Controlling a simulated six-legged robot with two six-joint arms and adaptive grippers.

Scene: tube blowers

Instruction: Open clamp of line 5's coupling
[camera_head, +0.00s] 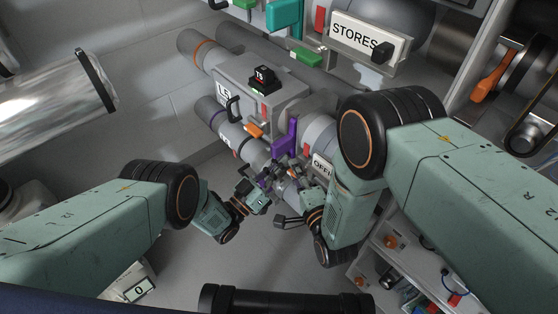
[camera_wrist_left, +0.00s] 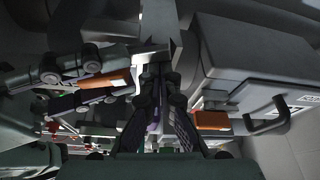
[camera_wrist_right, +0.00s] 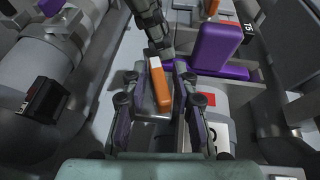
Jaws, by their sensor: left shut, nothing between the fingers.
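The line 5 coupling shows in the head view with a purple upright part (camera_head: 285,137) beside an orange piece (camera_head: 255,131); the purple part also shows in the right wrist view (camera_wrist_right: 220,50). My right gripper (camera_wrist_right: 158,95) has its fingers apart on either side of an orange lever (camera_wrist_right: 160,88); whether they touch it I cannot tell. That lever also shows in the left wrist view (camera_wrist_left: 106,80). My left gripper (camera_wrist_left: 161,82) is shut and empty, its tips close to the lever's far end.
The grey line 5 box (camera_head: 262,92) carries an L5 label and a black T5 tag (camera_head: 263,76). A black bar (camera_head: 285,300) lies low in front. A shelf unit (camera_head: 400,265) is at lower right.

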